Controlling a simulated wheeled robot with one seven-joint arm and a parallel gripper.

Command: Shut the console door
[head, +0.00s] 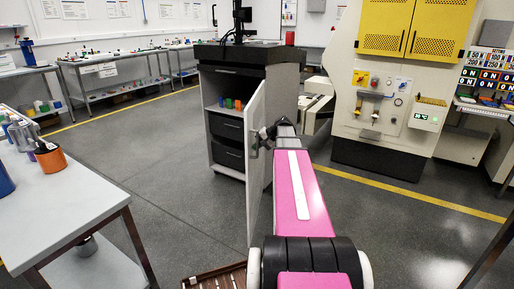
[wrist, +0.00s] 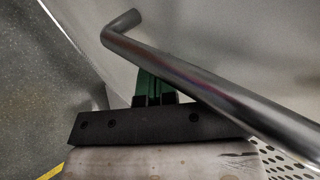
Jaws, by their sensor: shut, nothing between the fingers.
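The console (head: 225,72) is a pale cabinet with a dark top. Its light grey door (head: 259,175) stands wide open, swung out toward me, and the shelf and dark drawers inside show. My gripper (head: 263,135) is at the right side of the door, near its handle. In the wrist view a bent grey metal bar handle (wrist: 205,87) crosses in front of the pale door panel (wrist: 230,35). My green fingertips (wrist: 155,88) are shut and empty beside the bar, partly overlapped by it. I cannot tell whether they touch the bar or door.
A white bench (head: 62,195) with an orange pot stands at the left. A yellow-doored machine (head: 385,90) stands at the right behind my arm. A brown slatted thing (head: 215,278) lies on the floor at the bottom. Grey floor left of the console is clear.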

